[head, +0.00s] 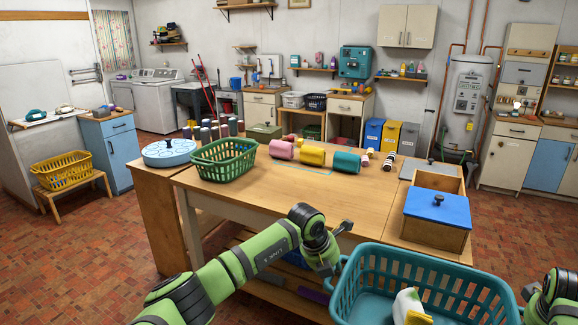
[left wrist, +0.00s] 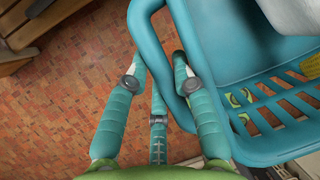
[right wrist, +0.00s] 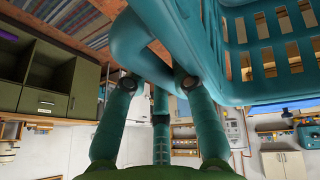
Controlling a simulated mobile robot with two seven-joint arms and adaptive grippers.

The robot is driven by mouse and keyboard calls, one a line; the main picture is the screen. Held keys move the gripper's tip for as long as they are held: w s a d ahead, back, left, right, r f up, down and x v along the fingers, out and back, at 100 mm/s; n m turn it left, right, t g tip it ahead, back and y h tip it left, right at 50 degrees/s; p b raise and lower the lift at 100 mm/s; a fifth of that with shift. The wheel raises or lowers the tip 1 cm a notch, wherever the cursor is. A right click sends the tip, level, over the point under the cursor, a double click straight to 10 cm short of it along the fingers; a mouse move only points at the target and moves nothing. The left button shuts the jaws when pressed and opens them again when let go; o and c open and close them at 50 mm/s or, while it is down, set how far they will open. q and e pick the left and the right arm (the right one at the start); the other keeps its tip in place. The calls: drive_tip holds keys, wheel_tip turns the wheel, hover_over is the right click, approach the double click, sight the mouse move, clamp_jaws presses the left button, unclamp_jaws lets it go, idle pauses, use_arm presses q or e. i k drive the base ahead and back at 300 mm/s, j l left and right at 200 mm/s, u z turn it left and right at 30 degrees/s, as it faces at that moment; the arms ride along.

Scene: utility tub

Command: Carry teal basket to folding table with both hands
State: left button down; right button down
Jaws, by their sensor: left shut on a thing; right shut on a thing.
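The teal basket (head: 440,262) is at the lower right of the head view, held in front of the near side of the wooden table. A white and yellow-green item (head: 409,306) lies inside it. The wooden table, apparently the folding table (head: 300,187), fills the middle. My left gripper (head: 338,262) is shut on the basket's left handle; the left wrist view shows its fingers (left wrist: 160,75) around the teal loop. My right gripper (head: 530,292), partly cut off by the frame, is at the right handle; the right wrist view shows its fingers (right wrist: 157,78) around that loop.
On the table stand a green basket (head: 222,160), rolled towels (head: 312,155), a blue round container (head: 168,153) and several spools. The tabletop's near middle is clear.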

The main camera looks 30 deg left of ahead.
sight(316, 195)
drive_tip(key=i+j, duration=0.1)
drive_tip(key=j, duration=0.6)
drive_tip(key=i+j, duration=0.1)
drive_tip(key=j, duration=0.55)
drive_tip(key=i+j, duration=0.1)
drive_tip(key=j, duration=0.6)
drive_tip(key=i+j, duration=0.1)
drive_tip(key=j, duration=0.55)
drive_tip(key=i+j, duration=0.1)
drive_tip(key=j, duration=0.6)
drive_tip(key=i+l, duration=0.45)
drive_tip(key=i, duration=0.2)
drive_tip(key=i+l, duration=0.5)
drive_tip(key=i, duration=0.15)
